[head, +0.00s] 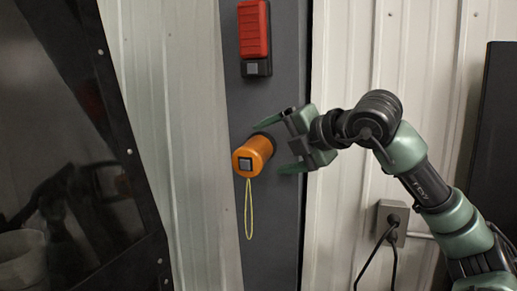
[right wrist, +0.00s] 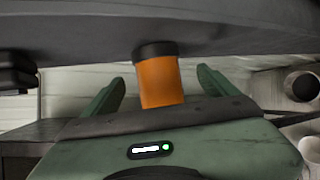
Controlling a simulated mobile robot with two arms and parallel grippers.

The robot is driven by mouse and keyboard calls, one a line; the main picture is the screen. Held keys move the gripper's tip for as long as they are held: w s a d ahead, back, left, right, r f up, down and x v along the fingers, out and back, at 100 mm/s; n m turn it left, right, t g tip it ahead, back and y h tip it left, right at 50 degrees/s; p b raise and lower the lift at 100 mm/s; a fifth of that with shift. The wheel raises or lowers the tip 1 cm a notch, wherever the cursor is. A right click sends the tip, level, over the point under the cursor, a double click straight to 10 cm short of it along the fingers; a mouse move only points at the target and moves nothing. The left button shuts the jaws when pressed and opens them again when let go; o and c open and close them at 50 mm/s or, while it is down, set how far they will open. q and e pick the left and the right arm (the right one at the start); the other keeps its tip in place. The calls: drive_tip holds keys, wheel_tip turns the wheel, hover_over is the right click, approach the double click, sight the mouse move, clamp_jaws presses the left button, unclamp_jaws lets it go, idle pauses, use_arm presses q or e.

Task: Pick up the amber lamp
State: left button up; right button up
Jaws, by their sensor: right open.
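The amber lamp (head: 254,155) is an orange cylinder with a dark collar and a grey square on its end. It sticks out from a dark grey upright post, and a yellow cord loop (head: 248,208) hangs below it. My right gripper (head: 270,146) is open and comes at the lamp from the right. In the right wrist view the lamp (right wrist: 160,82) stands between the two spread green fingers, with a gap on each side. My left gripper is not in view.
A red ribbed device (head: 253,30) is mounted above the lamp on the dark post (head: 275,225). Pale corrugated wall (head: 340,60) lies on both sides. A dark framed panel (head: 70,110) stands at the left. A socket box (head: 392,222) with a black cable is at lower right.

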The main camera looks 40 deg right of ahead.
drive_tip(key=shift+w+a+r+p, duration=0.25)
drive_tip(key=shift+r+p, duration=0.05)
drive_tip(key=shift+p, duration=0.15)
drive_tip(key=shift+w+a+f+p, duration=0.15)
drive_tip(key=shift+w+a+p, duration=0.2)
drive_tip(key=shift+w+p, duration=0.05)
drive_tip(key=shift+w+d+f+p, duration=0.25)
drive_tip(key=shift+w+p, duration=0.1)
drive_tip(key=shift+w, duration=0.3)
drive_tip(key=w, duration=0.1)
drive_tip(key=w+d+f+p, duration=0.1)
drive_tip(key=shift+w+f, duration=0.1)
drive_tip(key=shift+w, duration=0.3)
drive_tip(key=shift+w+a+f, duration=0.1)
drive_tip(key=shift+w+f, duration=0.1)
drive_tip(key=c, duration=1.5)
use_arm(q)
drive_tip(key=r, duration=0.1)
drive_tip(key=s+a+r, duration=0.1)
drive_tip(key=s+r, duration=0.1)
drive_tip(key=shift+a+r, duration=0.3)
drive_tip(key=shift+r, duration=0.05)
use_arm(e)
drive_tip(key=shift+r, duration=0.1)
drive_tip(key=shift+c, duration=0.2)
